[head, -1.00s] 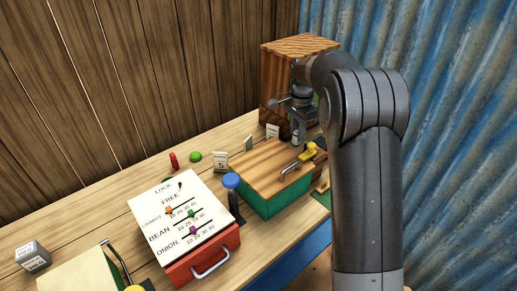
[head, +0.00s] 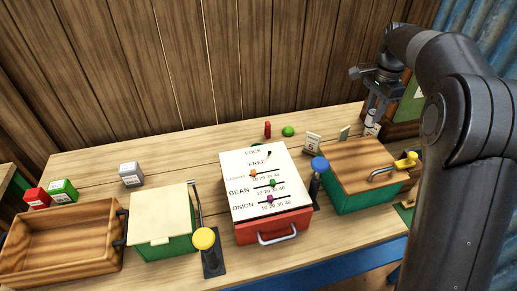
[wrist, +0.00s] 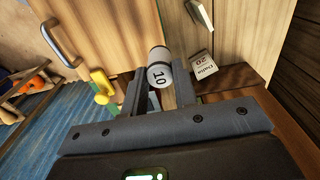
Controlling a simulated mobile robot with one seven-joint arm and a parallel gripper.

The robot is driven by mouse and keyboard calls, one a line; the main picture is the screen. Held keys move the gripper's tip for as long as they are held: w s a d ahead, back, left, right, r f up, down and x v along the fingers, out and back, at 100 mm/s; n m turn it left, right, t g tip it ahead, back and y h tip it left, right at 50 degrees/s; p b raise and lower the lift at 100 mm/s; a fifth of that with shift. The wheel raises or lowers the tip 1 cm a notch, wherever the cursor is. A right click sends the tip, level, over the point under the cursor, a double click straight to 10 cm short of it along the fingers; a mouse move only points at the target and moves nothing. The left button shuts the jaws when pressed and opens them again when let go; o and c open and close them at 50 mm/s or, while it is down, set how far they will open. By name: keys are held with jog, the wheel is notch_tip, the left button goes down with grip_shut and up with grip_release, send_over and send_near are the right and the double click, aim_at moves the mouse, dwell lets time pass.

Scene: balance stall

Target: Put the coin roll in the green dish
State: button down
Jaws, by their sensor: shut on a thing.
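The coin roll (wrist: 158,68), a pale cylinder marked 10 with dark bands, is between the fingers of my gripper (wrist: 159,90) in the wrist view. My gripper is shut on it. In the head view my gripper (head: 373,107) points down at the right, behind the wooden-lidded green box, with the pale roll (head: 370,121) at its tips. A small round green thing (head: 288,131) lies at the back of the table, left of my gripper. I cannot tell whether it is the green dish. Another bit of green shows behind the sloped panel, mostly hidden.
The sloped white panel (head: 262,188) has sliders and a red drawer. A red upright piece (head: 267,129), price cards (head: 313,143), a cream-lidded box (head: 160,218) and a wooden tray (head: 110,270) stand leftward.

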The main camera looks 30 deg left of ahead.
jog(key=s+a+n, duration=0.2)
jog(key=s+a, duration=0.3)
jog(key=a, duration=0.5)
jog(key=s+a+n, duration=0.2)
jog(key=s+a, duration=0.4)
jog(key=a, duration=0.4)
jog(key=shift+s+a+f, duration=0.35)
jog(key=shift+a+f, duration=1.45)
jog(key=shift+f, duration=0.85)
jog(key=shift+s+a+f, duration=0.3)
jog(key=shift+a+f, duration=1.55)
jog(key=shift+f, duration=0.85)
jog(key=shift+s+a+f, duration=0.35)
jog(key=shift+a+f, duration=1.45)
jog(key=shift+f, duration=0.85)
jog(key=c, duration=1.2)
grip_release()
jog(key=shift+f, duration=0.15)
jog(key=shift+o, duration=0.3)
notch_tip(320, 180, up, 12)
